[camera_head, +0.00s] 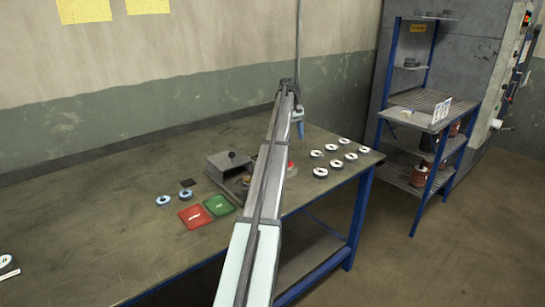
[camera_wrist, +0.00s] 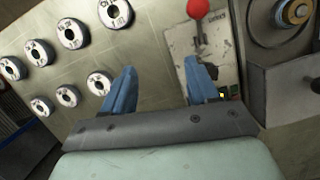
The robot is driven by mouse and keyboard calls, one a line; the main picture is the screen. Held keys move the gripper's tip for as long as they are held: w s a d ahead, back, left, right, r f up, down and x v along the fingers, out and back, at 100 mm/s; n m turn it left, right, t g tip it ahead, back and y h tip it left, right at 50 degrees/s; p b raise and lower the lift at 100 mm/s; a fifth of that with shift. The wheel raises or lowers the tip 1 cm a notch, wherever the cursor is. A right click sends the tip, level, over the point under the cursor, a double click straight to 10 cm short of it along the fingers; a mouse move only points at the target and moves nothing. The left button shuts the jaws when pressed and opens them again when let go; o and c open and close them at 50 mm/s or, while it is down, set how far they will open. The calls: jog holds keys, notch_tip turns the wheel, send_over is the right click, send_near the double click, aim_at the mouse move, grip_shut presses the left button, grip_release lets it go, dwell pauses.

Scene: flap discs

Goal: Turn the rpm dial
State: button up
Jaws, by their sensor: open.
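A grey machine box (camera_head: 228,165) stands on the workbench, partly hidden behind my arm in the head view; its grey housing (camera_wrist: 285,92) is at the right of the wrist view. A round part with an orange-brass centre (camera_wrist: 296,11) sits on it. Beside it is a light panel (camera_wrist: 190,45) with a red ball knob (camera_wrist: 198,8) and a small lit yellow spot (camera_wrist: 222,95). I cannot tell which part is the rpm dial. My gripper (camera_wrist: 160,82) has its blue fingers apart with nothing between them, above the bench; one blue finger shows in the head view (camera_head: 300,129).
Several flap discs (camera_head: 320,172) lie on the bench's right end and show at left in the wrist view (camera_wrist: 72,33). A blue-framed shelf (camera_head: 420,115) stands right.

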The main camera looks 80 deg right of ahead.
jog(key=w+a+r+n+t+h, duration=0.1)
jog(key=w+a+r+t+h, duration=0.2)
jog(key=a, duration=0.5)
jog(key=w+d+f, duration=0.1)
jog(key=d+f, duration=0.1)
jog(key=f, duration=0.2)
jog(key=w+d+f+t+h, duration=0.1)
jog(key=w+d+f, duration=0.1)
jog(key=f, duration=0.2)
jog(key=w+d+f+n+h, duration=0.1)
jog(key=w+d+f, duration=0.1)
jog(key=f, duration=0.2)
jog(key=shift+w+d+f+t, duration=0.2)
jog(key=shift+w+f+t, duration=0.05)
jog(key=shift+f+t, duration=0.15)
jog(key=c, duration=1)
